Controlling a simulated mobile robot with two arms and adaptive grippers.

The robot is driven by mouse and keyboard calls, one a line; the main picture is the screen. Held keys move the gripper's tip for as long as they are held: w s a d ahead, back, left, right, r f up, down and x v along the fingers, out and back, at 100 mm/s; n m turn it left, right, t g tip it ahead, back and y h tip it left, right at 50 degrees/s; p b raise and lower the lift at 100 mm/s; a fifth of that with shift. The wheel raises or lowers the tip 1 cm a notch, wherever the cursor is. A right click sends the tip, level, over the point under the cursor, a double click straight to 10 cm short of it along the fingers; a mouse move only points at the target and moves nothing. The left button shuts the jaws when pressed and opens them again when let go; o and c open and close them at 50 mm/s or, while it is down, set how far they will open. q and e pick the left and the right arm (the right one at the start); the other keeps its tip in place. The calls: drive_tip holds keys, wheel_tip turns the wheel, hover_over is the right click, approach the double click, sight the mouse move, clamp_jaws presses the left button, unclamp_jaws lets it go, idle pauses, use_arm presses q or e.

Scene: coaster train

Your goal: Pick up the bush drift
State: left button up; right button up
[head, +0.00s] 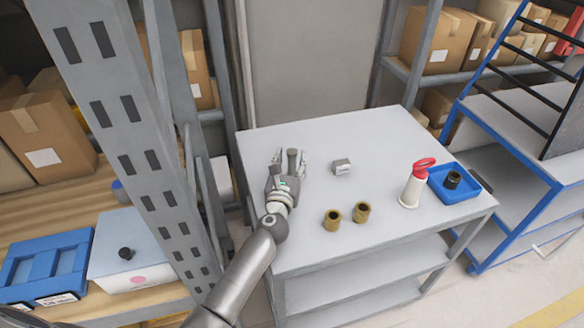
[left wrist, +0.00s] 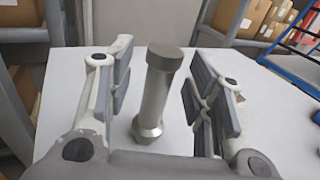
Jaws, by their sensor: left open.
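The bush drift (head: 292,157) is a grey metal pin with a darker, wider head, standing upright on the grey table (head: 385,127). It also shows in the left wrist view (left wrist: 158,92), between the two fingers. My left gripper (head: 290,163) is open, with one finger on each side of the drift. In the left wrist view a gap shows between the drift and each finger, so the gripper does not hold it. My right gripper is not in view.
Two brass bushes (head: 332,220) (head: 361,212) and a small grey block (head: 341,167) are on the table. A white bottle with a red top (head: 413,187) and a blue tray (head: 470,193) holding a dark ring (head: 453,180) stand at the right. The back of the table is clear.

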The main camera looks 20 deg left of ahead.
use_arm(q)
drive_tip(key=shift+w+f, duration=0.1)
drive_tip(key=shift+w, duration=0.85)
clamp_jaws()
drive_tip(key=shift+r, duration=0.2)
